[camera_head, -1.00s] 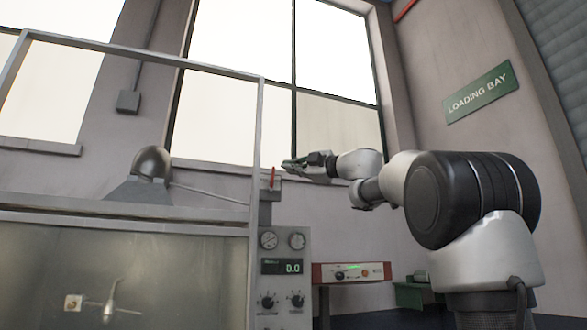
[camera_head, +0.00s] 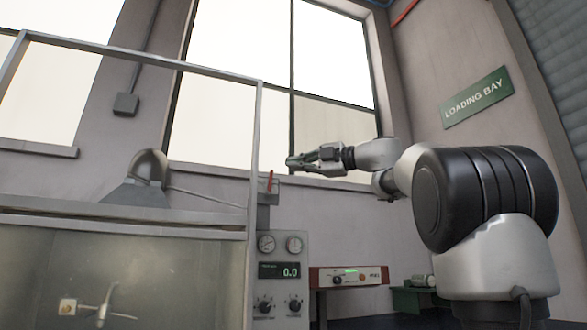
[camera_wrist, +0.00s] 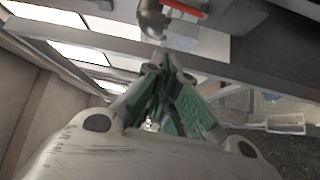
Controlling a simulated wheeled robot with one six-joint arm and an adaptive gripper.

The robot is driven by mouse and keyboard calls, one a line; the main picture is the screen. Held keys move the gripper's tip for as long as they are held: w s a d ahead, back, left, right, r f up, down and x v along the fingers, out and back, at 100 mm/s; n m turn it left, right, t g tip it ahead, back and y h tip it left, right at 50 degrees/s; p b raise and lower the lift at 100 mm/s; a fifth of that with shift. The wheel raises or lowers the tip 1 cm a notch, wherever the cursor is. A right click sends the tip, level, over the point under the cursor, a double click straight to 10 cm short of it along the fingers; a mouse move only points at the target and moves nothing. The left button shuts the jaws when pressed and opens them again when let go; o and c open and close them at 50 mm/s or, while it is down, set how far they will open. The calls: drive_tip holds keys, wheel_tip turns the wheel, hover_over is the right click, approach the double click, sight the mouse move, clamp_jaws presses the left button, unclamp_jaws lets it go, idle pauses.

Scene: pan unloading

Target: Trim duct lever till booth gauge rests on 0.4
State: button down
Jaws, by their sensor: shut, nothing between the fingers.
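The red lever (camera_head: 270,181) stands nearly upright on a grey box at the booth's right corner post. It also shows in the wrist view (camera_wrist: 186,10), beyond the fingertips and lying across the top. My gripper (camera_head: 290,161) is shut and empty, above and slightly right of the lever in the head view. The fingers (camera_wrist: 160,68) look apart from the lever. The booth's digital gauge (camera_head: 280,270) on the grey panel reads 0.0. Two round dials (camera_head: 266,243) sit above it, too small to read.
The booth's metal frame (camera_head: 253,150) and grey duct hood (camera_head: 148,178) are left of my gripper. Two knobs (camera_head: 264,306) sit below the display. A red-and-white device (camera_head: 349,277) stands right of the panel. The wall and window behind my gripper are clear.

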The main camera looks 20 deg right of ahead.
sight(272, 170)
drive_tip(key=w+a, duration=0.1)
drive_tip(key=w, duration=0.2)
drive_tip(key=w+a, duration=0.2)
drive_tip(key=w, duration=0.1)
drive_tip(key=w+a, duration=0.1)
drive_tip(key=w, duration=0.1)
drive_tip(key=shift+w+a+r, duration=0.2)
drive_tip(key=shift+w, duration=0.2)
drive_tip(key=shift+w+d, duration=0.35)
drive_tip(key=shift+w, duration=0.2)
drive_tip(key=shift+w+d+f, duration=0.1)
drive_tip(key=shift+w+d, duration=0.25)
drive_tip(key=shift+d, duration=0.25)
